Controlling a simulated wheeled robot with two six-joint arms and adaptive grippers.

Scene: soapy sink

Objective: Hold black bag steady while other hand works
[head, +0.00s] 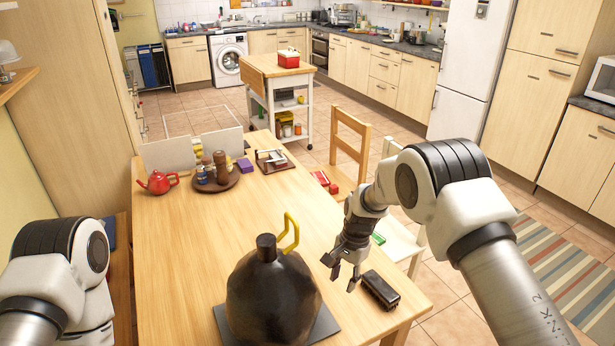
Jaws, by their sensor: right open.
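A bulging black bag (273,298) with a gathered neck stands upright on a dark flat mat (322,325) at the near part of the wooden table. A yellow hook-shaped handle (290,232) rises at its right shoulder. My right gripper (342,283) is open and empty, pointing down to the right of the bag and apart from it. A small black case (380,290) lies on the table just right of the gripper. My left arm shows at the lower left, but its gripper is out of view.
The wooden table (190,255) has free room left of the bag and in its middle. A red teapot (159,181), a round brown tray (214,185) with shakers and a small tray (274,163) stand toward the far end. Chairs (350,150) line the right side.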

